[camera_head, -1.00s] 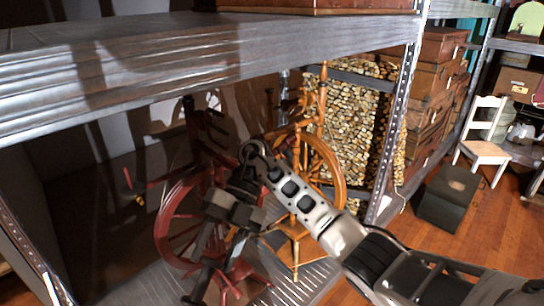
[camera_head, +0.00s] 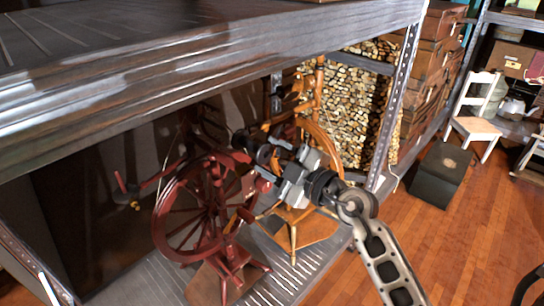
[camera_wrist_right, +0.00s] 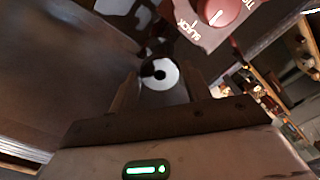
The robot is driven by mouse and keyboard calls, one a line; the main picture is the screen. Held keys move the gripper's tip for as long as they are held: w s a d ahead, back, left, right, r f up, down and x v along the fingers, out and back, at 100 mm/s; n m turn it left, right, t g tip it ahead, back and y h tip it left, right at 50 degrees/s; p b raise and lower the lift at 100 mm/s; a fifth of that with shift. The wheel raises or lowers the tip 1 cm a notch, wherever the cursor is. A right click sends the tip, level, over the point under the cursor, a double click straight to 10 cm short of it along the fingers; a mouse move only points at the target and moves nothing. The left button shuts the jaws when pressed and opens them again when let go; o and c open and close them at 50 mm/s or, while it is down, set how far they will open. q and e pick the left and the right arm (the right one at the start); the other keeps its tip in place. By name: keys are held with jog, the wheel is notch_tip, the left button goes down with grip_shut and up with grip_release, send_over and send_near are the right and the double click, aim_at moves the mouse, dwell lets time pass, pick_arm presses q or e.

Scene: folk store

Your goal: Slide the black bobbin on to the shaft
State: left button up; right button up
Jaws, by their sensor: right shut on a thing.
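The black bobbin (camera_head: 243,141) is in the head view, beside the upper right of the dark red spinning wheel (camera_head: 196,252). My right gripper (camera_head: 279,160) comes from the right and is shut on the bobbin, clear of the floor. In the right wrist view, the bobbin's round end (camera_wrist_right: 172,76) shows pale with a dark central hole, between the two fingers (camera_wrist_right: 160,95). I cannot make out the shaft clearly; a thin dark rod lies behind the bobbin in the wrist view. My left gripper is not in view.
An orange wooden spinning wheel (camera_head: 318,140) stands just behind my right gripper. A metal shelf beam (camera_head: 200,60) runs overhead and its upright post (camera_head: 402,110) is at the right. A red knob (camera_wrist_right: 218,10) is close in the wrist view. Open wooden floor (camera_head: 450,240) lies right.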

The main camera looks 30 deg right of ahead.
aim_at(253, 143)
jog(key=shift+b+x, duration=0.5)
jog(key=shift+x, duration=0.45)
jog(key=shift+p, duration=0.35)
jog(key=shift+w+a+p, duration=0.25)
jog(key=shift+w+p, duration=0.15)
jog(key=shift+w, duration=0.1)
jog(key=shift+p, duration=0.55)
jog(key=shift+p+x, duration=0.35)
jog(key=shift+x, duration=4.8)
